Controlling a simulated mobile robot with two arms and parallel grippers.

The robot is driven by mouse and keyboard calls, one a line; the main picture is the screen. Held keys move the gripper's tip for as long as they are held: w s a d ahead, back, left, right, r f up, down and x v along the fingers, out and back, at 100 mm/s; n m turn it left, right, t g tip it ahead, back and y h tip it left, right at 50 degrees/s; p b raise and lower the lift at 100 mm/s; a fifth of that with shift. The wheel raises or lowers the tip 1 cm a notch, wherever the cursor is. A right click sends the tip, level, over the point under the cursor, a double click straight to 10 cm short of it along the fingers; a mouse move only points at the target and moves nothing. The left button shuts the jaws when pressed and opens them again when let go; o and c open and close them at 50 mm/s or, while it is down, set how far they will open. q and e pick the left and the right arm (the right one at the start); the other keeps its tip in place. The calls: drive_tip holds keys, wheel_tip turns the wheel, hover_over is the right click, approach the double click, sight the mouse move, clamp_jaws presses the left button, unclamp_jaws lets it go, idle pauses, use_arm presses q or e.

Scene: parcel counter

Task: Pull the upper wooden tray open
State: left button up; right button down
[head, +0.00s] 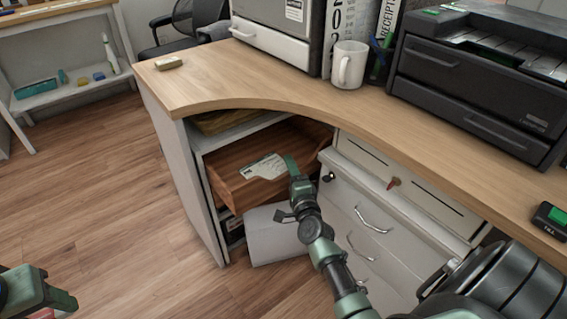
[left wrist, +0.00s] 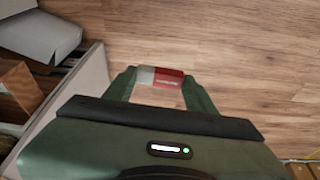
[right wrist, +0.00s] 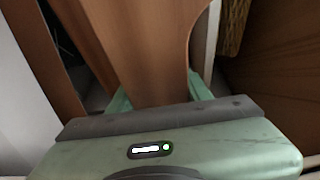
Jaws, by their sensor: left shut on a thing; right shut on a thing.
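The upper wooden tray (head: 240,195) sticks part of the way out of the cabinet under the counter, with a pale printed card (head: 262,167) lying in it. My right gripper (head: 292,168) is at the tray's front right part. In the right wrist view its fingers are shut on the tray's wooden wall (right wrist: 150,50). My left gripper (head: 40,292) is at the lower left, over the floor and away from the cabinet. In the left wrist view it is shut on a small red and white item (left wrist: 168,78).
A grey box-like thing (head: 275,236) sits low in front of the opening, below the tray. White drawers (head: 375,215) with metal handles stand to the right. A mug (head: 349,66) and a black printer (head: 480,80) are on the counter (head: 225,80). The floor at left is clear.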

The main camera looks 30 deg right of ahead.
drive_tip(key=shift+s, duration=0.1)
drive_tip(key=c, duration=0.6)
unclamp_jaws()
drive_tip(key=shift+c, duration=0.2)
use_arm(q)
wheel_tip(320, 180, up, 3)
drive_tip(key=shift+f+p, duration=0.2)
drive_tip(key=shift+p, duration=1.05)
use_arm(e)
drive_tip(key=v, duration=1.2)
